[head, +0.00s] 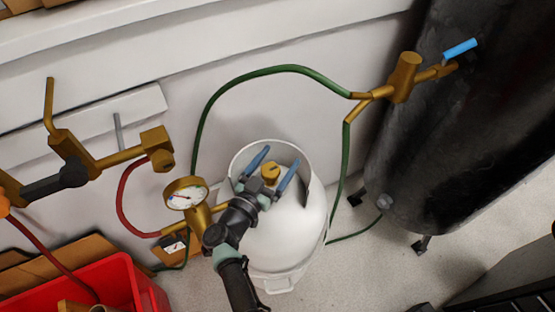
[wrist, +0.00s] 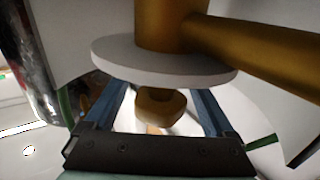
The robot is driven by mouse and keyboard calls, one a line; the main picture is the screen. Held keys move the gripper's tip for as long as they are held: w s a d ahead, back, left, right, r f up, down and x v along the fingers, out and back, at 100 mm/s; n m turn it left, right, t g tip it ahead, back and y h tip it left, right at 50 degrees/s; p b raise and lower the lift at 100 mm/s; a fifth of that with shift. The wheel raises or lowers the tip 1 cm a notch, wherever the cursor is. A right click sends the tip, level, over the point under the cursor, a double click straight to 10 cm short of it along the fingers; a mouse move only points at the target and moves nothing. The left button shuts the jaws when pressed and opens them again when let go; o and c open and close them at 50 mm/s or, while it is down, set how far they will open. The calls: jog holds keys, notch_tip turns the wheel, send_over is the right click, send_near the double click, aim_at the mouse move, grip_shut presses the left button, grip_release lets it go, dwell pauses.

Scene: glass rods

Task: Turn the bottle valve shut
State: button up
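The white gas bottle (head: 285,235) stands on the floor below the wall, with a raised white collar around its top. Its brass valve knob (head: 271,171) shows inside the collar. My gripper (head: 280,158) reaches over the bottle top from the lower left, one blue finger on each side of the knob. In the wrist view the knob (wrist: 160,105) sits between the fingers, with a gap on each side, so the gripper is open. A pale disc (wrist: 165,62) with brass pipework hides the fingertips in that view.
A pressure gauge (head: 186,193) on brass fittings stands close to the left of my wrist. A green hose (head: 270,70) arches behind the bottle to a brass valve (head: 403,78) with a blue handle. A dark tank (head: 460,120) stands right; a red crate (head: 115,285) is lower left.

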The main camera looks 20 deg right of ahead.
jog(key=p+v, duration=0.2)
jog(key=v, duration=1.1)
jog(key=shift+p, duration=0.3)
